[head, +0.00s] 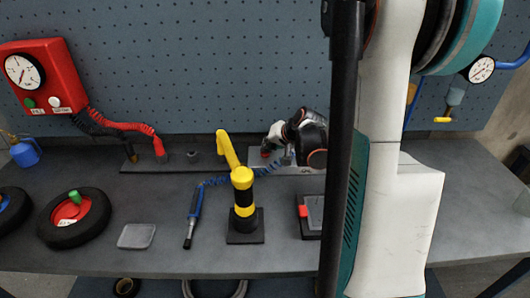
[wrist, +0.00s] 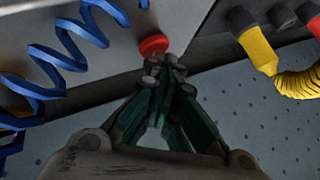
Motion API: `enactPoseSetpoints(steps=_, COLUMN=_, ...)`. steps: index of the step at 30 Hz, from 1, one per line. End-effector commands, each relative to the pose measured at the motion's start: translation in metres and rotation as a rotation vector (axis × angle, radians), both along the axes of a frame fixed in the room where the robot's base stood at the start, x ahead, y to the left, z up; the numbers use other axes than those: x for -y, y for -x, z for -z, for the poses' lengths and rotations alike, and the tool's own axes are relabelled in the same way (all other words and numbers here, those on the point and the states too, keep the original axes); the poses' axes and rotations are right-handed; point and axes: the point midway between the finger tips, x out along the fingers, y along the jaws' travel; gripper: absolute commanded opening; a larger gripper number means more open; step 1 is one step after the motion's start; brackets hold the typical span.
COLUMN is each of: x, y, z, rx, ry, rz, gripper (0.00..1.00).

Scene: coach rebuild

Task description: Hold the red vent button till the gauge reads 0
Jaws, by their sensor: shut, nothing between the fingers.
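The red vent button (wrist: 153,45) is a round red cap on a grey housing in the wrist view. My gripper (wrist: 166,64) is shut and empty, with its fingertips right at the button's lower edge. I cannot tell whether they press it or how far it is down. In the head view my gripper (head: 273,146) is at the back of the bench, partly hidden by my arm. One round gauge (head: 481,69) hangs at the right with a blue hose; another gauge (head: 24,70) is on the red box at left. Both needles are too small to read surely.
A yellow-black post (head: 242,199) stands mid-bench beside a blue-handled tool (head: 194,216) on a coiled hose. A wheel (head: 74,216) and a grey pad (head: 137,236) lie left. Blue coil (wrist: 66,46) and yellow connector (wrist: 258,49) flank the button in the wrist view.

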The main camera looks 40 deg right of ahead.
Motion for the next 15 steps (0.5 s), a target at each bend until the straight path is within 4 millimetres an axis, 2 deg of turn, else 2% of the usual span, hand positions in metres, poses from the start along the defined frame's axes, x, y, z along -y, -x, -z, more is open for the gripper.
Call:
enactPoseSetpoints(steps=9, x=0.0, y=0.0, z=-0.017, rx=0.0, ry=0.0, rz=0.0, gripper=0.0)
enactPoseSetpoints(steps=15, x=0.0, y=0.0, z=-0.018, rx=0.0, ry=0.0, rz=0.0, gripper=0.0)
